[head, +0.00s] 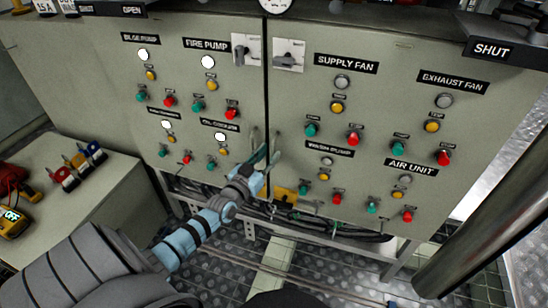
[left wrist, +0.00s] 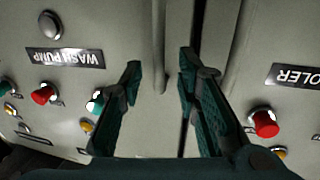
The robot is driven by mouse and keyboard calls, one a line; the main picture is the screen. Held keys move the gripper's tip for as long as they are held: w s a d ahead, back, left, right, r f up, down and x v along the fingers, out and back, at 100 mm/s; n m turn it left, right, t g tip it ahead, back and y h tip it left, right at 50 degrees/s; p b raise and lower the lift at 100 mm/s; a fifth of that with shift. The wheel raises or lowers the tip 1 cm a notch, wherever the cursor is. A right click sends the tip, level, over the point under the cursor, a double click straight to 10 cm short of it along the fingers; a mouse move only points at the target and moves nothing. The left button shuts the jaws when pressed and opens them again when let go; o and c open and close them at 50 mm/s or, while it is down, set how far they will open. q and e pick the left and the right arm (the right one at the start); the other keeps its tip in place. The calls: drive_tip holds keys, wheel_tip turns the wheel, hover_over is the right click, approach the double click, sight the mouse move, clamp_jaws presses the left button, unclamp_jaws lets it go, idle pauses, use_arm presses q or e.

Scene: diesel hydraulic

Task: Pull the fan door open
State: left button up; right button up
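The fan door (head: 385,118) is the right-hand grey-green panel, with supply fan, exhaust fan, wash pump and air unit labels. It looks shut, flush with the door to its left along a dark seam. Its vertical bar handle (head: 276,143) is beside that seam and also shows in the left wrist view (left wrist: 160,45). My left gripper (head: 265,154) is at the handles, partly overlapping them. In the left wrist view my left gripper (left wrist: 160,65) is open, with the fan door handle between its fingers and a gap on both sides. My right gripper is not in view.
The left door (head: 195,95) with pump controls has its own handle (head: 254,138) close beside the seam. A bench (head: 65,215) with a yellow meter (head: 14,217) and padlocks stands at left. A thick pipe (head: 488,215) rises at right. Metal floor lies in front.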

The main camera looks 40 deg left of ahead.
sight(273, 150)
use_arm(q)
drive_tip(key=w, duration=0.1)
drive_tip(key=w+b, duration=0.1)
drive_tip(key=w, duration=0.1)
drive_tip(key=shift+a+f, duration=0.2)
drive_tip(key=shift+f, duration=0.05)
drive_tip(key=shift+w+r+b, duration=0.25)
drive_tip(key=shift+w+b, duration=0.1)
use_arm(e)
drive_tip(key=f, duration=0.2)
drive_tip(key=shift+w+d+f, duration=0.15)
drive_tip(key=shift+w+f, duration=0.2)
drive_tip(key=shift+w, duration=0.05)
use_arm(q)
clamp_jaws()
